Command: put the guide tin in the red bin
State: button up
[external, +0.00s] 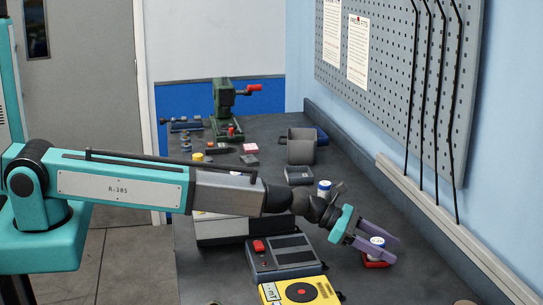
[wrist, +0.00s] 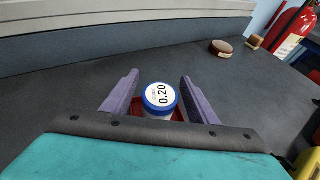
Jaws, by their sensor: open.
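A small round tin (external: 377,241) with a blue-rimmed white lid sits in or on the small red bin (external: 376,263), towards the right side of the bench. In the wrist view the tin (wrist: 161,97) shows a lid marked 0.20, and parts of the red bin (wrist: 180,116) show beside and below it. My gripper (external: 394,251) is open, with its two purple fingers on either side of the tin. In the wrist view gaps show between the tin and both fingers (wrist: 160,78). The tin's lower part is mostly hidden.
A second blue-topped tin (external: 324,186) stands behind my wrist. A grey device (external: 283,258) and a yellow device (external: 292,291) lie left of the bin. A grey cup (external: 300,147) stands further back. A brown round object (wrist: 221,48) lies on clear bench.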

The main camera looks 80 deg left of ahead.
jog(key=shift+p+v, duration=0.85)
jog(key=shift+v, duration=4.65)
